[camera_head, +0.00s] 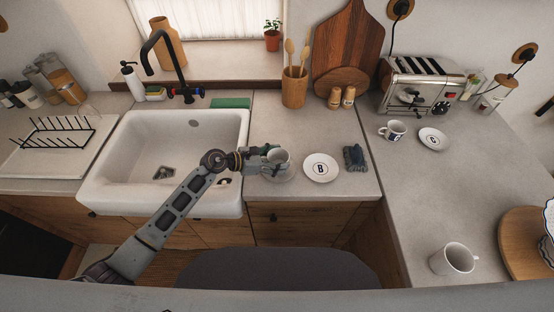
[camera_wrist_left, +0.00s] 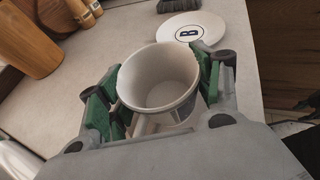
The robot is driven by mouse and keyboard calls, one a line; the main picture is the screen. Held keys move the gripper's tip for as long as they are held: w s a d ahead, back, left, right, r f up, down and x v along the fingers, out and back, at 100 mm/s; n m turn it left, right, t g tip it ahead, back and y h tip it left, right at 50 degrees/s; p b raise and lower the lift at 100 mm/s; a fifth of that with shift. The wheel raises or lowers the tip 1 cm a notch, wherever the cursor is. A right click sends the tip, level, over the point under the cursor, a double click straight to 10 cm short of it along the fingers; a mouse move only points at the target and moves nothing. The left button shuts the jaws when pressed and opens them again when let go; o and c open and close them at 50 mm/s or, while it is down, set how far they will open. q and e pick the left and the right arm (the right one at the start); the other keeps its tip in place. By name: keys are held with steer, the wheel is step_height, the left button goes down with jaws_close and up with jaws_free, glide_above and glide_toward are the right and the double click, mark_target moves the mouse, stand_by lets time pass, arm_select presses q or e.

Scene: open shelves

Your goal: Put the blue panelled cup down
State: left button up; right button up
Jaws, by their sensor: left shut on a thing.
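My left gripper (camera_head: 262,160) is shut on the blue panelled cup (camera_head: 280,159), above the counter just right of the sink. In the left wrist view, the cup (camera_wrist_left: 160,78) is white and empty inside, between the green finger pads, with a little dark blue on its right side. It looks upright. A pale saucer (camera_head: 283,178) shows partly below it; whether they touch I cannot tell. A white saucer marked B (camera_head: 321,168) lies just to the right, also in the left wrist view (camera_wrist_left: 205,23). My right gripper is out of view.
A dark blue-grey object (camera_head: 354,157) lies right of saucer B. A white cup with a dark panel (camera_head: 393,131) stands beside another lettered saucer (camera_head: 433,139). A white cup (camera_head: 453,259) stands front right. The sink (camera_head: 120,190) is left; a utensil pot (camera_head: 294,92) stands behind.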

arm_select(q)
steer(key=shift+f, duration=0.25)
steer(key=shift+f+b, duration=0.3)
steer(key=o, duration=1.1)
steer(key=shift+r, duration=0.15)
